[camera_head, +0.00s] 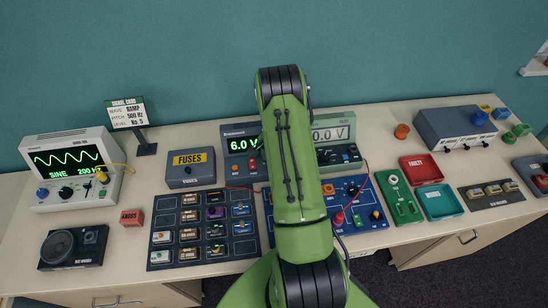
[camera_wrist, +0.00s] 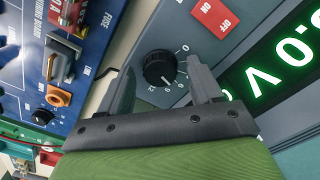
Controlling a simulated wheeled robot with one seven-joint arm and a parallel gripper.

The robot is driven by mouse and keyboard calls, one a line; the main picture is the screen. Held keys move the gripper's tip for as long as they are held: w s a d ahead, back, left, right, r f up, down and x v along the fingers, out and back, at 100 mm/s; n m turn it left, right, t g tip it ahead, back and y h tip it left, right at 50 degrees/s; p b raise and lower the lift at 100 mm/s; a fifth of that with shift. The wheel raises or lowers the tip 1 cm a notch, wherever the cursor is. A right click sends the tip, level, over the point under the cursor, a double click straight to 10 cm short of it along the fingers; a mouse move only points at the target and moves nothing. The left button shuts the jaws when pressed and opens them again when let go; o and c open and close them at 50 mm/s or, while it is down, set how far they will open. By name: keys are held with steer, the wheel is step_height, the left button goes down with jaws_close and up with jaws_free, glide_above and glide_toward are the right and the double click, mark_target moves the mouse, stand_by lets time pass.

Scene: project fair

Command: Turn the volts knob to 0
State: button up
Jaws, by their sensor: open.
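The power supply (camera_head: 229,132) stands at the back middle with a green display (camera_head: 243,144) reading 6.0 V; my arm covers its right side. In the wrist view its black round volts knob (camera_wrist: 158,68) sits on the grey panel, with 0, 9 and 12 legible on its scale. My gripper (camera_wrist: 163,80) is open, with one finger left of the knob and one to its right in the picture. I cannot tell whether either finger touches it. In the head view my arm hides the gripper.
A red ON/OFF switch (camera_wrist: 215,18) is beside the knob. A blue wiring board (camera_head: 362,207) with a fuse holder lies in front. A meter (camera_head: 335,135) stands to the right and a fuses box (camera_head: 190,168) to the left. A red wire crosses nearby.

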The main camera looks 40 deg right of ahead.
steer(key=c, duration=1.1)
steer(key=shift+o, duration=0.2)
steer(key=shift+f+b, duration=0.1)
steer(key=shift+b, duration=0.3)
steer(key=n+b, duration=0.2)
steer(key=n, duration=0.1)
steer(key=shift+f+b, duration=0.1)
steer(key=shift+b, duration=0.2)
steer(key=n+b, duration=0.3)
steer(key=n, duration=0.2)
steer(key=shift+n, duration=0.4)
steer(key=n+b, duration=0.2)
steer(key=n, duration=0.2)
steer(key=n+b, duration=0.2)
steer(key=n, duration=0.3)
steer(key=shift+r, duration=0.2)
